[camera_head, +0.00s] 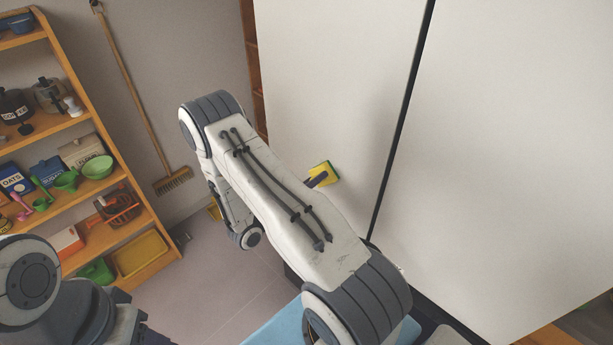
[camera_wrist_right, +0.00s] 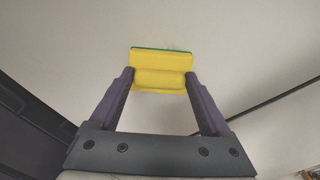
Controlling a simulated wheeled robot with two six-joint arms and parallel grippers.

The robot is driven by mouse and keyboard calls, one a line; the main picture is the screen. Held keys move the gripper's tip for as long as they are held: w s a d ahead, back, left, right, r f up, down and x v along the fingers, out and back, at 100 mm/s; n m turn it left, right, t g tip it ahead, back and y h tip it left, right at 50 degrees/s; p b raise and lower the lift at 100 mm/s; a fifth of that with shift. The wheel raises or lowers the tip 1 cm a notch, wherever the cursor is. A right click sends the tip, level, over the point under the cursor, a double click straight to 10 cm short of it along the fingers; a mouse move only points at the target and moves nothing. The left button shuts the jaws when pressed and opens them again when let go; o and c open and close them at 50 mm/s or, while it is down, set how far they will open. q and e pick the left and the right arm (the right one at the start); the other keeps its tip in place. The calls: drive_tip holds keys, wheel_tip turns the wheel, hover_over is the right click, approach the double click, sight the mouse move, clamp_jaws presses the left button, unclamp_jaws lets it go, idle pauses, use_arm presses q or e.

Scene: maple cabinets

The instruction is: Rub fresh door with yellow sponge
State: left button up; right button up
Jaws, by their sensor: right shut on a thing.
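The yellow sponge (camera_head: 325,172) with a green layer is at the left white door panel (camera_head: 335,75) in the head view. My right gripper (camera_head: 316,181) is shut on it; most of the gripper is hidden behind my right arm. In the right wrist view the two fingers of the gripper (camera_wrist_right: 160,84) hold the sponge (camera_wrist_right: 161,70) from both sides, its green edge facing the pale door surface (camera_wrist_right: 240,45). The sponge is at or very close to the door; I cannot tell if it touches. My left arm shows at the lower left; its gripper is not in view.
A second white door panel (camera_head: 510,150) lies right of a dark vertical gap. A wooden shelf (camera_head: 100,135) with boxes, bowls and jars stands at the left. A broom (camera_head: 172,181) leans on the wall. Open floor (camera_head: 220,290) lies between the shelf and my right arm.

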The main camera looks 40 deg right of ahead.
drive_tip(key=shift+s+d+p, duration=0.2)
drive_tip(key=shift+s, duration=1.8)
drive_tip(key=shift+s+d+p, duration=0.15)
drive_tip(key=shift+s+d, duration=0.05)
drive_tip(key=shift+s, duration=1.75)
drive_tip(key=a, duration=0.6)
drive_tip(key=shift+s, duration=0.2)
drive_tip(key=shift+s+a, duration=0.15)
drive_tip(key=shift+a, duration=1.35)
